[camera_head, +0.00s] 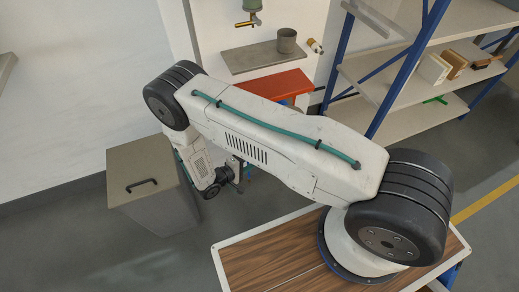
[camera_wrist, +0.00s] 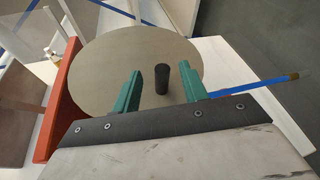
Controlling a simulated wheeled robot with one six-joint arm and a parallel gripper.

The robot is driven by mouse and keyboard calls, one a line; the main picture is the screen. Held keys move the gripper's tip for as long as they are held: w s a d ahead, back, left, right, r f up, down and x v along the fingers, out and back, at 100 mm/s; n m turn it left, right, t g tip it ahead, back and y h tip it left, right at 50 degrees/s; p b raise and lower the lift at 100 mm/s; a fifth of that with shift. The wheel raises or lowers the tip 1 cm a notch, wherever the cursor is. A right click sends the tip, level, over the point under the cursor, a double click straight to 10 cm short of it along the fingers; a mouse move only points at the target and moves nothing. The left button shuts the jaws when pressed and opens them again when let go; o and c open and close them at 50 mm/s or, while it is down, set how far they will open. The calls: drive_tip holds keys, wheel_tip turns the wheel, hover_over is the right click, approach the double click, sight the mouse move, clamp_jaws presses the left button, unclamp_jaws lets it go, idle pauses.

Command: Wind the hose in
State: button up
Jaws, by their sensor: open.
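In the wrist view, a round, pale grey-beige disc (camera_wrist: 105,62) with an upright black peg (camera_wrist: 162,80) near its right side looks like a reel and its crank knob. My gripper (camera_wrist: 160,79) has its two green fingers apart, one on each side of the peg in this view. I see a gap on both sides of the peg; how deep it sits between the fingers I cannot tell. A blue rod-like piece (camera_wrist: 253,86) with a brownish end shows right of the fingers; I cannot tell whether it is the hose. In the head view my arm hides most of this area.
An orange-red panel (camera_wrist: 60,100) stands close left of my gripper; an orange-red surface (camera_head: 270,87) also shows in the head view. A grey shelf (camera_head: 255,58) holds a cup (camera_head: 287,41), below a tap (camera_head: 248,15). A grey box (camera_head: 150,188) stands left; a blue-framed rack (camera_head: 400,60) right.

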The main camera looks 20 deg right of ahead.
drive_tip(key=w+d+f+m+t, duration=0.1)
drive_tip(key=w+d+f+m, duration=0.1)
drive_tip(key=w+d, duration=0.3)
drive_tip(key=shift+w+d, duration=0.15)
drive_tip(key=shift+d, duration=0.3)
clamp_jaws()
drive_tip(key=shift+r, duration=0.1)
